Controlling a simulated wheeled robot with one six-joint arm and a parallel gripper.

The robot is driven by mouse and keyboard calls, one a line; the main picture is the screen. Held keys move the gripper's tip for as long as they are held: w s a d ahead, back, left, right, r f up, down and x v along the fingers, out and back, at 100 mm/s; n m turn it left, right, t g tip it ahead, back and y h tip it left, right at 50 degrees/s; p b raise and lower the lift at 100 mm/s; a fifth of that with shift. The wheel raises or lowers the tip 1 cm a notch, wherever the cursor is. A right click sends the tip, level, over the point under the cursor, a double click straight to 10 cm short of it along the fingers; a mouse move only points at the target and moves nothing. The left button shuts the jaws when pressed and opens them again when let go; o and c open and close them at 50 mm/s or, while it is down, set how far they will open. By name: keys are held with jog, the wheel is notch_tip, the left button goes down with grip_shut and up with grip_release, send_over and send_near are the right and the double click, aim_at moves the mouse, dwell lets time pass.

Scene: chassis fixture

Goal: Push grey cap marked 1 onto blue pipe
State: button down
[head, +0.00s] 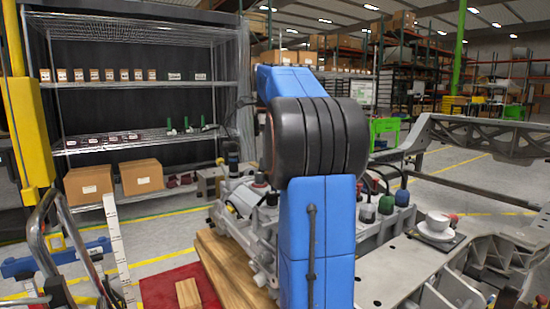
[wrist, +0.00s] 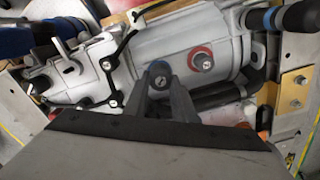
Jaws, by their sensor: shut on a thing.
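In the wrist view my gripper (wrist: 160,88) is shut on a small grey cap (wrist: 157,82). A blue ring, the end of the blue pipe (wrist: 159,67), shows around and behind the cap. The cap is over the blue pipe's mouth, but I cannot tell how deep it sits. Its mark is too small to read. To the right, another grey cap (wrist: 202,61) sits inside a red ring (wrist: 201,50). In the head view my blue arm hides the gripper, the cap and the blue pipe.
The pipes stand on a grey cast housing (wrist: 125,55) with black hoses beside it. In the head view the machine rests on wooden beams (head: 232,268). A metal shelf (head: 150,85) with boxes stands at the back left.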

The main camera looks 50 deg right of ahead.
jog(key=shift+s+d, duration=0.7)
jog(key=shift+d, duration=0.35)
jog(key=shift+s+d+f+m, duration=0.15)
jog(key=shift+d+m, duration=0.05)
jog(key=shift+m, duration=0.1)
jog(key=shift+f, duration=1.95)
jog(key=shift+f, duration=0.25)
jog(key=shift+f, duration=1.1)
jog(key=shift+f, duration=0.5)
jog(key=c, duration=1.4)
grip_release()
